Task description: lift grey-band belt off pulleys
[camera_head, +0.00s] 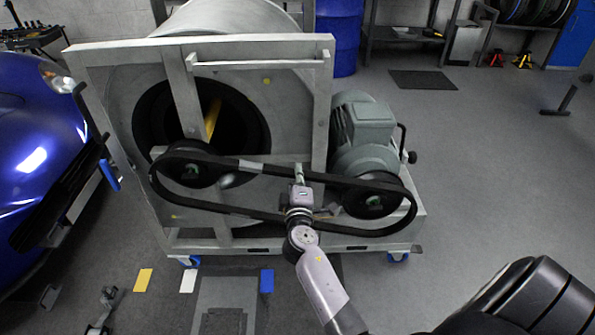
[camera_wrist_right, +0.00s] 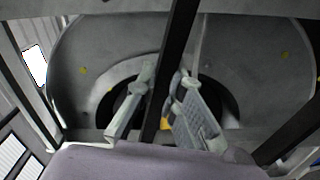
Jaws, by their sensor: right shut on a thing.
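A black belt (camera_head: 230,209) with a grey band (camera_head: 252,166) on its upper run loops around the left pulley (camera_head: 190,172) and the right pulley (camera_head: 371,201). It stands clear of the pulley rims in places; I cannot tell whether it sits in their grooves. My right gripper (camera_head: 299,176) is shut on the belt's upper run, right of the grey band. In the right wrist view the belt (camera_wrist_right: 178,65) passes between the two fingers. A grey jointed part at the lower left edge looks like my left gripper (camera_head: 104,308); its finger opening is unclear.
A grey wheeled frame (camera_head: 130,55) carries the drum and pulleys, with a green-grey motor (camera_head: 364,130) at right. A blue car (camera_head: 38,150) stands close at left. Yellow, white and blue markers lie on the floor in front. Floor at right is largely free.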

